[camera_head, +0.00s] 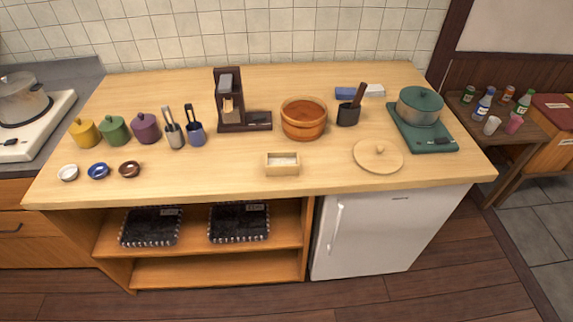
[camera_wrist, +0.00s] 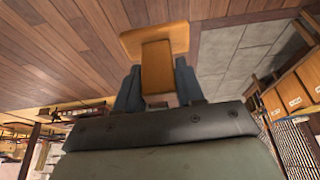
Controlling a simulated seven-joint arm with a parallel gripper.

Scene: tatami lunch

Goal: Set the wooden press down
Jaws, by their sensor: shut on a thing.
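The wooden press (camera_wrist: 156,52) is in my gripper (camera_wrist: 158,84) in the wrist view. It is an orange-brown wooden piece with a wide flat plate at the far end and a narrower block between my fingers. My gripper is shut on that block, one dark blue-grey finger on each side. Wooden floor and grey tiles show beyond the press, and nothing visible touches its plate. Neither my gripper nor the press shows in the head view. A small square wooden box (camera_head: 282,170) with white filling stands near the counter's front edge.
The wooden counter (camera_head: 225,174) has bare room at its front, left and right of the small box. A round wooden lid (camera_head: 378,156) lies right of it, and a wooden tub (camera_head: 304,121) stands behind.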

